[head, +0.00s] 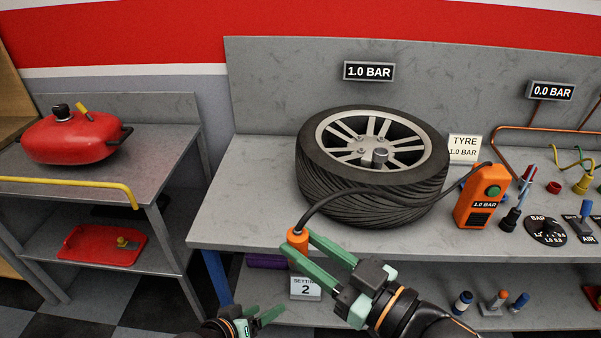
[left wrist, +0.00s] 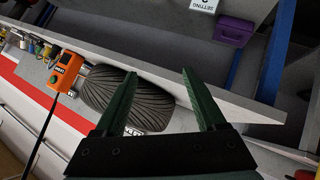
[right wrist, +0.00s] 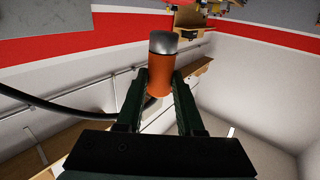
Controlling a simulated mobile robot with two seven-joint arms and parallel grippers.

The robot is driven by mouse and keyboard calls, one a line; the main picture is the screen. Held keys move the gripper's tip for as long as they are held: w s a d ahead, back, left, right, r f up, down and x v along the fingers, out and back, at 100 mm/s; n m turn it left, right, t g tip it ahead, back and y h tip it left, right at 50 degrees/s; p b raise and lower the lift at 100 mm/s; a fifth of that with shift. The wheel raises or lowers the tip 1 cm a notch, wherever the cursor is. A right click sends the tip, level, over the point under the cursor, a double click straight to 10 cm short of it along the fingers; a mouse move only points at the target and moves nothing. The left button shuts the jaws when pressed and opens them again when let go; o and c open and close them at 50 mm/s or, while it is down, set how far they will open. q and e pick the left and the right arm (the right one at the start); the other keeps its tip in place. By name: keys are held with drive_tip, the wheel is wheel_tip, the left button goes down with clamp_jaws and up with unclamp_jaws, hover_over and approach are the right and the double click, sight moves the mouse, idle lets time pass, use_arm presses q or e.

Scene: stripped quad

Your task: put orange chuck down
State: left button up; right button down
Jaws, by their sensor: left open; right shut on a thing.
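The orange chuck (head: 297,241) is between the green fingers of my right gripper (head: 306,250), in front of the bench's front edge. In the right wrist view the chuck (right wrist: 160,72) shows an orange body with a grey metal end, held at the fingertips. A black hose runs from it across the front of the tyre to the orange inflator box (head: 482,195), which reads 1.0 BAR. My left gripper (head: 272,315) is open and empty, low in front of the bench; its spread fingers show in the left wrist view (left wrist: 204,98).
A tyre (head: 370,205) lies on the grey bench (head: 245,215) beside a "TYRE 1.0 BAR" card (head: 465,148). Bare bench top lies left of the tyre. A "SETTING 2" card (head: 306,287) and a purple box (head: 266,261) are on the lower shelf. A red tank (head: 70,137) stands on the left table.

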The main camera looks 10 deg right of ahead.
use_arm(q)
drive_tip(key=w+d+r+m+g+h, duration=0.2)
drive_tip(key=w+d+r+g, duration=0.15)
drive_tip(key=d+r, duration=0.55)
wheel_tip(320, 180, up, 31)
drive_tip(key=m+g+y, duration=0.4)
drive_tip(key=m+y, duration=0.3)
drive_tip(key=y, duration=0.2)
hover_over(300, 231)
drive_tip(key=shift+s, duration=0.1)
wheel_tip(300, 231, down, 12)
drive_tip(key=shift+r, duration=0.1)
